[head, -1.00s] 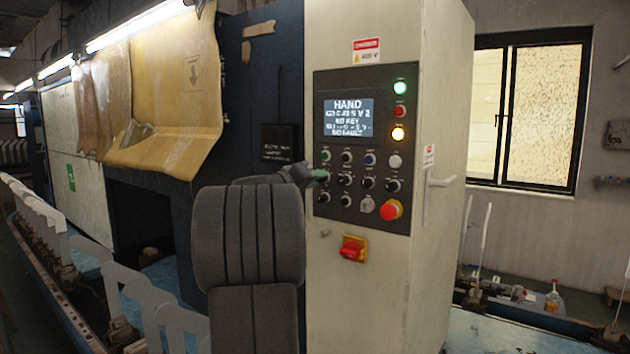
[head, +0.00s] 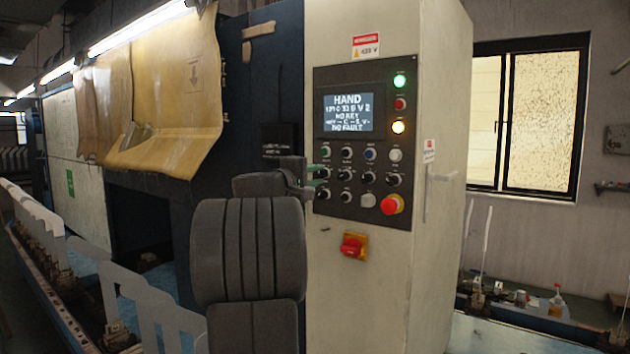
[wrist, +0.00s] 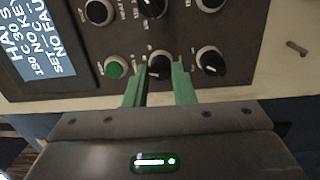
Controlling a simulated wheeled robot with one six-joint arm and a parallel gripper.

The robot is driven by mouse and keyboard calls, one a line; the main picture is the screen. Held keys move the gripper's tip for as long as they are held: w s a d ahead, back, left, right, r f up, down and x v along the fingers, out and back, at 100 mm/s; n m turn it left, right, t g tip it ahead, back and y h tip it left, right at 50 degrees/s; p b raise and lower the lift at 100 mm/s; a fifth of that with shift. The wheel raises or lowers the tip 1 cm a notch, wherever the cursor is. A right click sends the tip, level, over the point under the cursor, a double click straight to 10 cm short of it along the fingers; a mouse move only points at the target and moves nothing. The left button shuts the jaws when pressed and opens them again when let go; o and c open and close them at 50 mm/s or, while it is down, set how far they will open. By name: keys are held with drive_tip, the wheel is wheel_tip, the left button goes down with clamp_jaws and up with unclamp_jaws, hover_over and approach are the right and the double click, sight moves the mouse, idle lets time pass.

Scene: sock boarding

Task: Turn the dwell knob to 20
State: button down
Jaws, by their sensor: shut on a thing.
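The control panel (head: 335,210) is on the front of a cream cabinet. My gripper (wrist: 160,76) has its two green fingers shut on a black knob (wrist: 159,62), one finger on each side. In the head view my gripper (head: 319,173) reaches the panel's left edge, at the leftmost knob of the second row, which it mostly hides. The knob's label and pointer are too small or blurred to read, so I cannot tell its setting. The display (head: 347,113) shows HAND, NO KEY and NO FAULT; its small digits are unclear.
A green button (wrist: 115,68) and another black knob (wrist: 211,61) sit close on either side of the held knob. A red emergency button (head: 392,204) is at the panel's lower right. A red and yellow switch (head: 353,246) is below. A handle (head: 430,190) sticks out at the right.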

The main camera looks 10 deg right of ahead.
drive_tip(key=n, duration=0.3)
drive_tip(key=shift+f+n, duration=0.2)
drive_tip(key=shift+n, duration=0.2)
drive_tip(key=shift+f+n+t, duration=0.1)
drive_tip(key=shift+n+t, duration=0.2)
drive_tip(key=shift+n, duration=1.6)
drive_tip(key=c, duration=1.3)
unclamp_jaws()
drive_tip(key=shift+o, duration=0.2)
drive_tip(key=r+b+v, duration=0.1)
drive_tip(key=b+v, duration=0.2)
drive_tip(key=v, duration=1)
drive_tip(key=shift+s+a+f, duration=0.25)
drive_tip(key=shift+s+f, duration=0.1)
